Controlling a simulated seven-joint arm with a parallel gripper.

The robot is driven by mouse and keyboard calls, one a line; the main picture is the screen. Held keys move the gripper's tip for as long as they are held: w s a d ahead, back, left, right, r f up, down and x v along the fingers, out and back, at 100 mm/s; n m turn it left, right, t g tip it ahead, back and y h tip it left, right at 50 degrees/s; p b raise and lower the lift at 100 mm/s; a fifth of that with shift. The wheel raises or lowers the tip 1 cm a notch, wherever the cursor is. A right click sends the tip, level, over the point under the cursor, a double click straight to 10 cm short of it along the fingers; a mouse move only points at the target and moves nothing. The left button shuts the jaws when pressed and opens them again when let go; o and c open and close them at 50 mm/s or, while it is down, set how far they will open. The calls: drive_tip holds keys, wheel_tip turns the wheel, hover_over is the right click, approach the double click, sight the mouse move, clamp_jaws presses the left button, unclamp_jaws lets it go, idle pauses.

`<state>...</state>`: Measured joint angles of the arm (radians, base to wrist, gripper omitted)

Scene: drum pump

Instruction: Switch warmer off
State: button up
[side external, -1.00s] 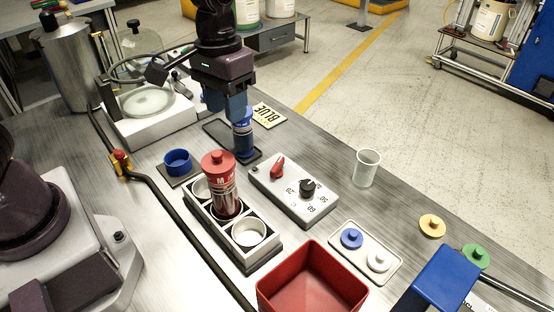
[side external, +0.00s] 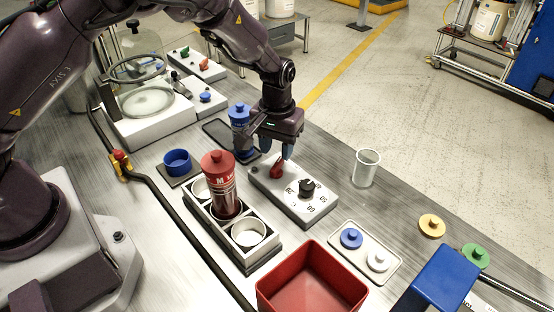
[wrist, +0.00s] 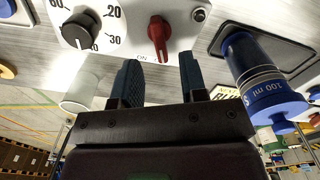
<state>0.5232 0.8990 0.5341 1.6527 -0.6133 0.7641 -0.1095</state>
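The warmer (side external: 294,190) is a pale box with a red switch knob (side external: 277,168) and a black dial (side external: 307,186) with numbers around it. In the wrist view the red knob (wrist: 159,38) stands above an "ON" label; its exact setting is hard to tell. The black dial (wrist: 82,31) is to its left there. My gripper (side external: 268,151) is just above the switch end of the warmer. In the wrist view my gripper (wrist: 159,72) has its two blue fingers apart with nothing between the tips; the red knob lies just beyond the gap.
A blue-capped bottle (side external: 239,118) stands on a dark pad close behind my gripper. A red bottle (side external: 219,190) stands in a rack left of the warmer. A clear cup (side external: 366,168) is to the right, and a red bin (side external: 312,280) is in front.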

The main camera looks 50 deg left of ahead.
sight(277, 163)
drive_tip(key=shift+f, duration=2.15)
drive_tip(key=shift+c, duration=0.4)
clamp_jaws()
drive_tip(key=shift+n, duration=1.3)
drive_tip(key=shift+o, duration=0.4)
unclamp_jaws()
wheel_tip(277, 163, up, 13)
